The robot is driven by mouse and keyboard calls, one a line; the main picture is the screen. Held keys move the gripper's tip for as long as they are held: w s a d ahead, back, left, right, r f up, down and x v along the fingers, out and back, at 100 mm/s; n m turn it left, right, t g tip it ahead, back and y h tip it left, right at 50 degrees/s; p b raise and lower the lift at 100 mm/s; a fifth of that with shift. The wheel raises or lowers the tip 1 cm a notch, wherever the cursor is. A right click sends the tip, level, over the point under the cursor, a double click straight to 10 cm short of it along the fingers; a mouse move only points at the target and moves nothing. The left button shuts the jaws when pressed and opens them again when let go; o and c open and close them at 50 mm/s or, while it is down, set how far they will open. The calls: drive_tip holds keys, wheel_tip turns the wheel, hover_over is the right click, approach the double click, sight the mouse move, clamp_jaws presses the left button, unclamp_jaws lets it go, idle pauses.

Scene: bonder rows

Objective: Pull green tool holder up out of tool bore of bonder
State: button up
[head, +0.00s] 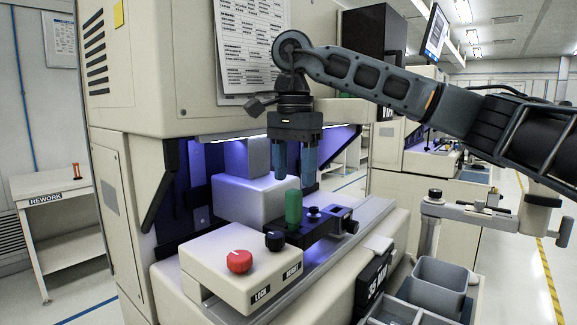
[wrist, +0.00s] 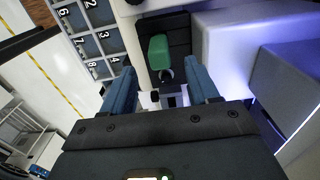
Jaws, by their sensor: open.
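The green tool holder (head: 293,206) stands upright in the dark block of the bonder (head: 330,222), below my gripper in the head view. It also shows in the wrist view (wrist: 159,52), ahead of the fingers and a little left of the middle between them. My gripper (head: 295,178) points down with its two blue fingers apart and nothing between them. Its fingers also show in the wrist view (wrist: 162,84). The fingertips look slightly above the holder's top. The bore itself is hidden by the holder.
A control box with a red knob (head: 239,261) and a black knob (head: 274,240) stands in front of the holder. The bonder housing (head: 170,65) overhangs behind. Grey bins (head: 439,285) stand at right; a numbered tray (wrist: 97,40) shows in the wrist view. A rework table (head: 47,196) is at left.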

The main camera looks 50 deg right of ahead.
sight(294, 206)
drive_tip(key=shift+f+b, duration=1.85)
drive_tip(key=shift+f, duration=2.1)
drive_tip(key=shift+c, duration=0.3)
clamp_jaws()
drive_tip(key=shift+r+p, duration=2)
drive_tip(key=shift+r, duration=2.1)
